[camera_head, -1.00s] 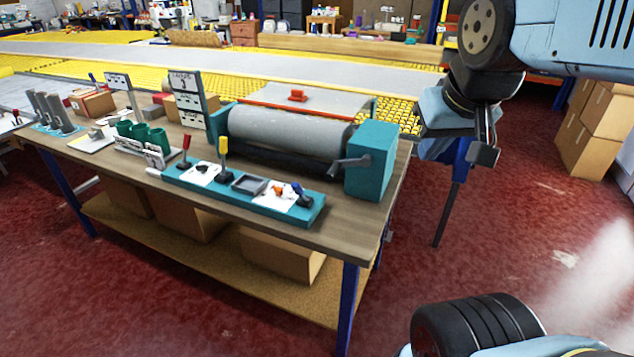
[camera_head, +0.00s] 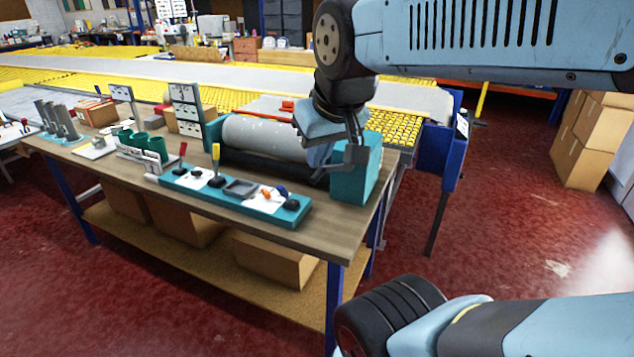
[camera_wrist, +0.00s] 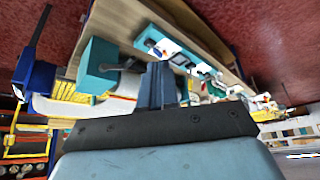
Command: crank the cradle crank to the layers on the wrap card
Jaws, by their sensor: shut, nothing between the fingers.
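The cradle is a teal stand with a pale grey roll (camera_head: 262,133) across it and a teal box (camera_head: 356,176) at its right end. The crank's dark arm shows beside that box in the wrist view (camera_wrist: 124,67); in the head view it is mostly hidden behind my gripper. My gripper (camera_head: 352,157) is shut and empty, in front of the box's upper left side in the picture. Its dark fingers also show in the wrist view (camera_wrist: 158,85). I cannot tell whether it touches the crank. An upright card board (camera_head: 187,108) stands left of the roll; its print is too small to read.
A teal control strip (camera_head: 235,196) with red and yellow levers lies along the bench's front edge. Green cups (camera_head: 146,143) and grey cylinders (camera_head: 60,122) stand farther left. A blue post box (camera_head: 440,152) is behind right.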

